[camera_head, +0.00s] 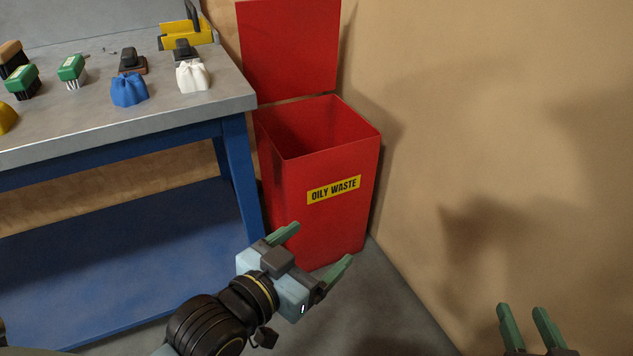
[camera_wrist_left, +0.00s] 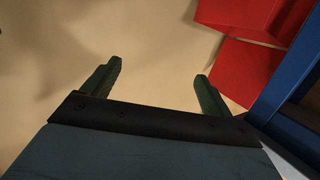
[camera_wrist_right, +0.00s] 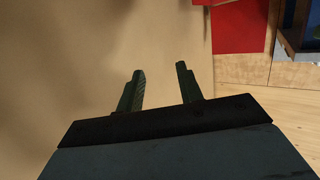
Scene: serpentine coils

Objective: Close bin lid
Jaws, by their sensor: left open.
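The red bin (camera_head: 325,215) with a yellow "OILY WASTE" label stands on the floor between the workbench and the tan wall. Its red lid (camera_head: 289,45) stands upright and open at the back of the bin. My left gripper (camera_head: 318,245) is open and empty, in front of the bin's lower front in the head view. In the left wrist view, part of the bin (camera_wrist_left: 245,72) shows at the upper right. My right gripper (camera_head: 523,312) is at the lower right, away from the bin, with its fingers apart and nothing between them. Red also shows in the right wrist view (camera_wrist_right: 239,27).
A workbench with a grey top (camera_head: 150,113) and blue frame stands left of the bin. Brushes, a blue cloth (camera_head: 129,90), a white cloth (camera_head: 192,76) and a yellow holder (camera_head: 187,35) are on it. The tan wall (camera_head: 480,120) bounds the right side.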

